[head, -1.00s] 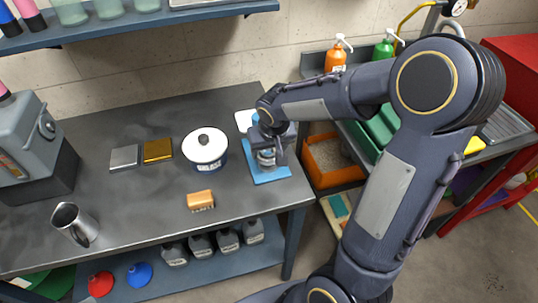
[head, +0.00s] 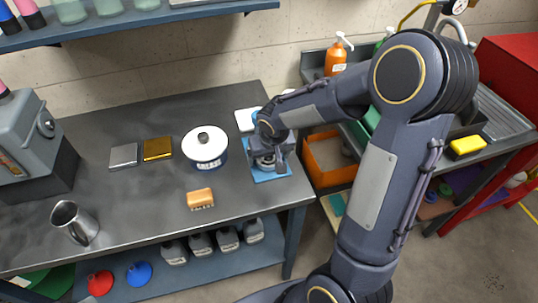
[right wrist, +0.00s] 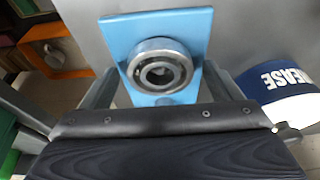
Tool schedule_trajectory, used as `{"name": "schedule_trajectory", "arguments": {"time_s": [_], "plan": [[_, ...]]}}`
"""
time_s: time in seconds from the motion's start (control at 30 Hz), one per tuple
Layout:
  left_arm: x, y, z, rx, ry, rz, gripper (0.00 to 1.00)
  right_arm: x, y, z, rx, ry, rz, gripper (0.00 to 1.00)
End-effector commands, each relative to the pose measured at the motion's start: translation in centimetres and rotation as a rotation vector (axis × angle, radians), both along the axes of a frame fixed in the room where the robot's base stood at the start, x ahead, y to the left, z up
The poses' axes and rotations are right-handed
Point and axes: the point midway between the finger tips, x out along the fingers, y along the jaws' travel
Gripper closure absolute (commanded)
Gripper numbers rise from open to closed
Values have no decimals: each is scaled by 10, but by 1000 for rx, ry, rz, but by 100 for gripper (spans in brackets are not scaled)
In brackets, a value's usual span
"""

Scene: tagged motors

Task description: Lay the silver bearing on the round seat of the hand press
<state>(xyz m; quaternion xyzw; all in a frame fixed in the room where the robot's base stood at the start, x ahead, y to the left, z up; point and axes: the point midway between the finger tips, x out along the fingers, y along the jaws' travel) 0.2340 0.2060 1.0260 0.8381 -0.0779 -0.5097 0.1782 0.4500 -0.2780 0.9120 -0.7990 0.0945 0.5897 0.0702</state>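The silver bearing (right wrist: 160,72) lies flat on the blue hand press (right wrist: 120,35), near the middle of its base in the right wrist view. The round seat is hidden beneath the bearing, so I cannot tell how exactly it is centred. In the head view the press base (head: 272,177) shows at the right end of the bench, partly covered by my right gripper (head: 267,162). That gripper is open, with one finger on each side of the bearing and gaps visible between fingers and ring. My left gripper is not in view.
A white-lidded grease pot (head: 205,150) stands left of the press, also in the right wrist view (right wrist: 290,85). An orange-brown block (head: 200,199), a silver box (head: 123,156), a gold box (head: 157,149) and a metal jug (head: 75,223) are on the bench (head: 130,205). The front middle is clear.

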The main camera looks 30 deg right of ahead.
Motion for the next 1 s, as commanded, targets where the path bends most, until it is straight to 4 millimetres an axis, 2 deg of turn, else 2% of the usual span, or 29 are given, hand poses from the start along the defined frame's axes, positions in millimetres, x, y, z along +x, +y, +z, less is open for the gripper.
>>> {"name": "schedule_trajectory", "arguments": {"time_s": [0.17,0.3,0.7,0.8,1.0], "plan": [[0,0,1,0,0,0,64,0,0,1,0,0,0,15],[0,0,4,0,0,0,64,-1,0,11,0,-3,-1,15],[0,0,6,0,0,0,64,-25,6,90,1,-7,0,15],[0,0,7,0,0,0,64,-29,7,104,1,-4,1,15],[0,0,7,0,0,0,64,-41,8,119,14,-4,1,15]]}}
